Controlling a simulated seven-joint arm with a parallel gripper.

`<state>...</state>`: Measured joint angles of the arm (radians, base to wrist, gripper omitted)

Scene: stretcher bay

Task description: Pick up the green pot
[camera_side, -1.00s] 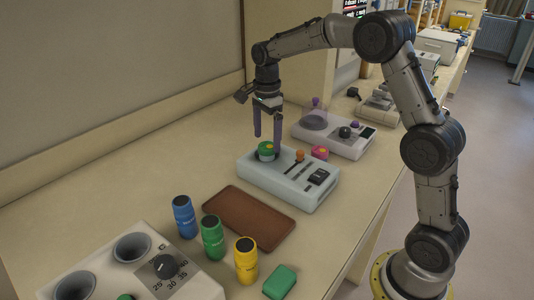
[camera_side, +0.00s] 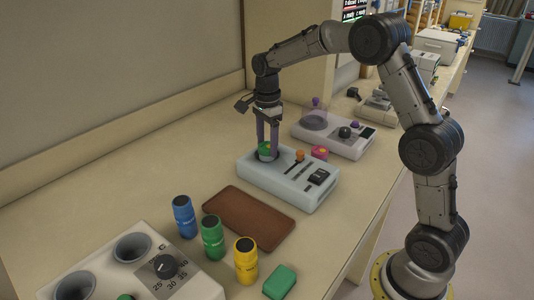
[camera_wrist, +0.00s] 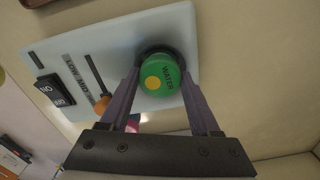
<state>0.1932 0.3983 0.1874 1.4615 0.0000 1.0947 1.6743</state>
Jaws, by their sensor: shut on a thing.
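The green pot (camera_side: 265,148), a small round one, sits in a dark ring socket at the left end of a pale blue-grey unit (camera_side: 310,195). In the wrist view the pot's lid (camera_wrist: 170,85) shows a yellow dot and the word WATER. My gripper (camera_side: 267,144) points down from above, its two purple fingers shut on the pot, one on each side. The pot is upright and still appears seated in the socket. Its lower part is hidden.
An orange knob (camera_side: 300,155) stands on the unit, with a pink pot (camera_side: 320,152) beyond. Nearer are a brown tray (camera_side: 250,218), blue (camera_side: 184,217), green (camera_side: 213,238) and yellow (camera_side: 246,261) canisters, and a green block (camera_side: 280,282).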

